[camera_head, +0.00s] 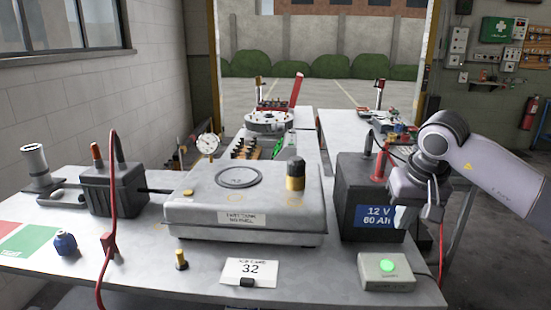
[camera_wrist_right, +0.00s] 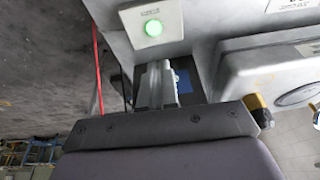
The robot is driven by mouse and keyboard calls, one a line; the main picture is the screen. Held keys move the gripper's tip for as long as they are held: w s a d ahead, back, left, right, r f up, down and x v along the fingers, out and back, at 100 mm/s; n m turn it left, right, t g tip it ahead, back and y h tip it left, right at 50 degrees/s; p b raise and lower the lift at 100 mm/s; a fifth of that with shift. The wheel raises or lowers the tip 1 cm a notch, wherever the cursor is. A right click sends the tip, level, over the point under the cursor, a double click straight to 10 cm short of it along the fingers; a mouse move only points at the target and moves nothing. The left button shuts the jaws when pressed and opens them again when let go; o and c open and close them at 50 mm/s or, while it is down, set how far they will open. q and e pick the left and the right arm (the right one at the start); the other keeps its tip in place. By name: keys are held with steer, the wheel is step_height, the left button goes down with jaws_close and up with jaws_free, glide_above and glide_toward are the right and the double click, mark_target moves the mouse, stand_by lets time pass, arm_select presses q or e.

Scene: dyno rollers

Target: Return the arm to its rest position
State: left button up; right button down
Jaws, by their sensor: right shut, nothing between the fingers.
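My right arm (camera_head: 490,165) comes in from the right in the head view. Its gripper (camera_head: 404,217) points down in front of the black battery (camera_head: 358,180) labelled 12 V 60 Ah, above the table's right side. The gripper is shut and empty. In the wrist view the closed fingers (camera_wrist_right: 158,84) point toward the small box with a lit green button (camera_wrist_right: 153,28); they look apart from it. That box also shows in the head view (camera_head: 387,268) below and in front of the gripper. My left gripper is not in view.
The red terminal clamp (camera_head: 379,168) stands on the battery close beside my right gripper. Open floor lies farther right.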

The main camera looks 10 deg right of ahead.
steer(key=s+a+f+m+g+y, duration=0.1)
steer(key=a+f+y, duration=0.2)
steer(key=a, duration=0.3)
steer(key=s+a+f+m+y, duration=0.1)
steer(key=s+a+f+y, duration=0.1)
steer(key=a+f, duration=0.3)
steer(key=s+a+r+m+t+y, duration=0.1)
steer(key=s+a+m+y, duration=0.2)
steer(key=a+m+y, duration=0.6)
steer(key=s+a+r+m+t+y, duration=0.1)
steer(key=s+a+m+y, duration=0.2)
steer(key=a+m+y, duration=0.45)
steer(key=d+f+m+t+h, duration=0.4)
steer(key=f+m+t+h, duration=0.15)
steer(key=m, duration=1.05)
steer(key=d+f+m+t+h, duration=0.5)
steer(key=m+t+h, duration=0.2)
steer(key=m, duration=0.9)
steer(key=s+d+f+m+g+h, duration=0.3)
steer(key=s+f+m, duration=0.3)
steer(key=f+m, duration=0.2)
steer(key=s+d+f+m+g+h, duration=0.3)
steer(key=s+f+m, duration=0.4)
steer(key=f+m, duration=0.1)
steer(key=shift+s+d+f, duration=0.15)
steer(key=shift+s+f, duration=0.15)
steer(key=shift+f, duration=0.45)
